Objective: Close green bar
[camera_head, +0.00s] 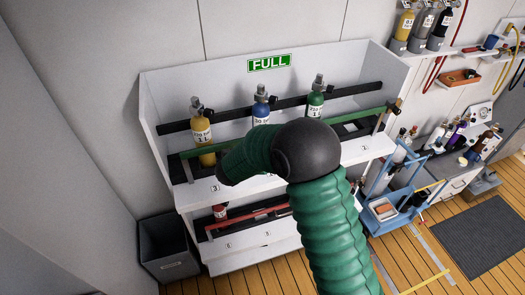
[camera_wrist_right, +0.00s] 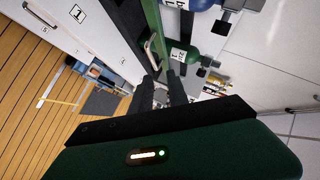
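The green bar (camera_head: 352,115) runs across the upper shelf of the FULL rack, in front of the yellow cylinder (camera_head: 201,135); my arm hides its middle. The blue cylinder (camera_head: 261,106) and green cylinder (camera_head: 315,99) stand behind its line. In the right wrist view the green bar (camera_wrist_right: 153,18) runs toward my right gripper (camera_wrist_right: 161,88). Its two dark fingers are apart. A pale metal handle (camera_wrist_right: 149,48) is just beyond the fingertips; I cannot tell whether they touch it. In the head view my right arm hides this gripper. My left gripper is out of view.
A red bar (camera_head: 250,218) crosses the lower shelf. A grey bin (camera_head: 168,250) stands at the rack's left. A blue cart (camera_head: 391,205) stands to the right, near a dark mat (camera_head: 480,237). Open wooden floor lies in front.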

